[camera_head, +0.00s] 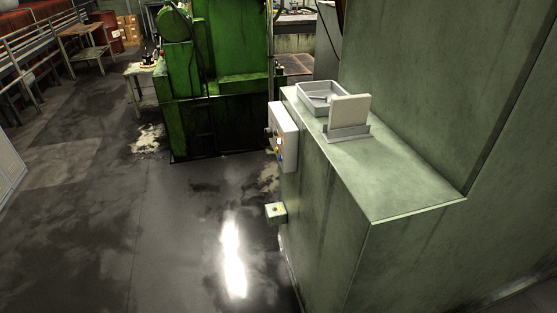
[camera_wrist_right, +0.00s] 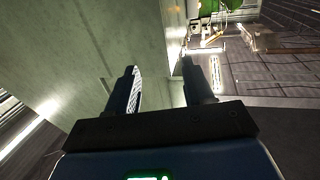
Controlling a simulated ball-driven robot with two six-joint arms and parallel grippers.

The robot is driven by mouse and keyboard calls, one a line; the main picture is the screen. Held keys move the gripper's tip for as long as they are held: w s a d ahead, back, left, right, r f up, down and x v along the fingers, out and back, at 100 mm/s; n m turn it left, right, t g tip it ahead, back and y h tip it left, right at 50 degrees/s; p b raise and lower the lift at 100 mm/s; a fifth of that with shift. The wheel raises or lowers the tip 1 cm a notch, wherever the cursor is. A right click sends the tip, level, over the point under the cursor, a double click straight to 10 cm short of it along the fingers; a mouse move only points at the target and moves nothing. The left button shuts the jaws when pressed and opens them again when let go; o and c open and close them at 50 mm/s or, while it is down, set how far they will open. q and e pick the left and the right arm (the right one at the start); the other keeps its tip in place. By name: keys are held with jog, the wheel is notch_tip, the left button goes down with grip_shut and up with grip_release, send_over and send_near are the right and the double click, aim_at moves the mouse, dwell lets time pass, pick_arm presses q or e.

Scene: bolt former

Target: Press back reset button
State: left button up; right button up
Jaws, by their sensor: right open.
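A pale green machine (camera_head: 400,175) stands at the right of the head view. A light control box (camera_head: 284,137) with small coloured buttons is on its left side, seen nearly edge-on. Lower down, a small pale box (camera_head: 276,213) with a dark spot on top sticks out from the same side. I cannot tell which part is the back reset button. My right gripper (camera_wrist_right: 165,82) shows only in its wrist view, open and empty, with a large greenish surface (camera_wrist_right: 75,50) beyond it. My left gripper is not in view.
A grey tray (camera_head: 322,97) and an upright pale plate (camera_head: 349,110) are on the machine's ledge. A bright green machine (camera_head: 222,80) stands behind. The dark, stained floor (camera_head: 180,230) left of the pale machine is open. A small table (camera_head: 146,72) stands farther back.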

grip_shut()
jog(key=shift+a, duration=0.1)
dwell(1.2)
